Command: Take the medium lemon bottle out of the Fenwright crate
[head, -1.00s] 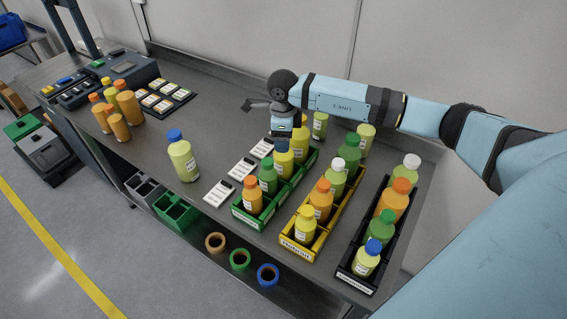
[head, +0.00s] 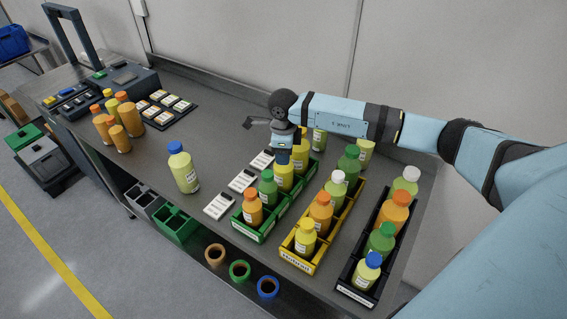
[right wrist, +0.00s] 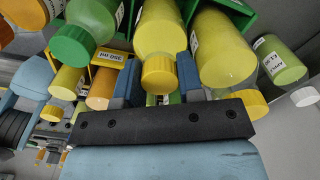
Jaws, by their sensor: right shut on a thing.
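A green crate (head: 250,235) holds a row of bottles; its front label is too small to read, so I cannot tell whether it says Fenwright. My right gripper (head: 284,160) points down over it, shut on a yellow bottle (head: 284,179) in the row. In the right wrist view this bottle (right wrist: 160,32) has a yellow cap and stands between the two blue-grey fingers. A larger yellow bottle (right wrist: 222,45) is beside it there, and a green-capped bottle (right wrist: 93,22) is on the other side. The gripped bottle's lower part is hidden in the crate. My left gripper is out of view.
A yellow crate (head: 297,262) and a black crate (head: 357,296) with bottles stand to the right. A blue-capped bottle (head: 184,170) stands alone at left. White cards (head: 220,206) lie beside the green crate. Loose orange bottles (head: 118,137) stand farther left. Open tabletop lies between.

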